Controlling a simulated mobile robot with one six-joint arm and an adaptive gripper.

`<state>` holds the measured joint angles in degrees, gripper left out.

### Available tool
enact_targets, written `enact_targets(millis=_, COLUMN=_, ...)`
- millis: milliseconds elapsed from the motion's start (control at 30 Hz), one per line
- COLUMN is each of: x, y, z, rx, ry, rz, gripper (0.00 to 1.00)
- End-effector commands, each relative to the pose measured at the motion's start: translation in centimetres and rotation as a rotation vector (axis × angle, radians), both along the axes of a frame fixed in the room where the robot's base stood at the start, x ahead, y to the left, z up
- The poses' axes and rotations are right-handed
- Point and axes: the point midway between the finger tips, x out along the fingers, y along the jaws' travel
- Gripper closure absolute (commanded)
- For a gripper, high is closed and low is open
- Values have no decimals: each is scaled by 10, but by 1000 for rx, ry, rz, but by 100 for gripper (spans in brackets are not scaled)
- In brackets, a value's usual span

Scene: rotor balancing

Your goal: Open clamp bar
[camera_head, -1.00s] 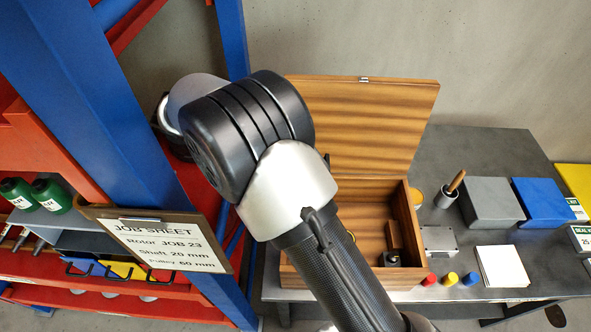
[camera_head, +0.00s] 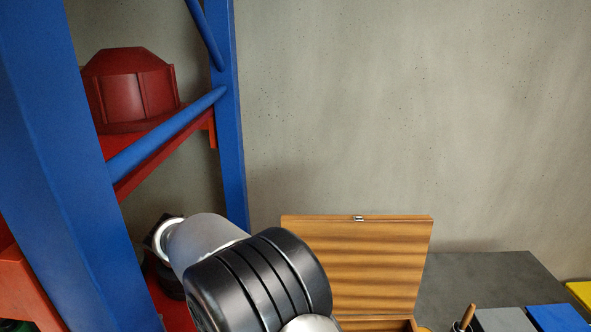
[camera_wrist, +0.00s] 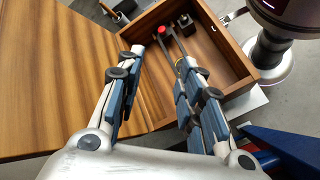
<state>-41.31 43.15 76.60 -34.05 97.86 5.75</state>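I cannot make out a clamp bar for certain in either view. My gripper (camera_wrist: 160,60) shows in the wrist view with its two blue-padded fingers spread apart and nothing visibly held between them. Beyond the fingertips is the open wooden box (camera_wrist: 227,50). A red-topped part (camera_wrist: 163,30) with a dark bar beside it and a small black block (camera_wrist: 185,20) show in the box area. In the head view the gripper is out of sight; only my arm shows at the bottom.
The box's raised lid (camera_head: 355,265) stands behind my arm in the head view. A blue rack post (camera_head: 230,110) and a shelf with a dark red housing (camera_head: 130,90) are at left. A grey bench (camera_head: 480,265) holds a grey block (camera_head: 503,319) and blue block (camera_head: 555,318).

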Motion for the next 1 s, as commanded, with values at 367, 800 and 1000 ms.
enact_targets(millis=367, x=-62, y=-117, z=23, rx=430, ry=-152, rz=-226, gripper=66)
enact_targets(millis=800, x=-179, y=-182, z=-24, rx=842, ry=-535, rz=-456, gripper=66)
enact_targets(millis=1000, x=-206, y=-188, z=-51, rx=933, ry=-683, rz=-512, gripper=66)
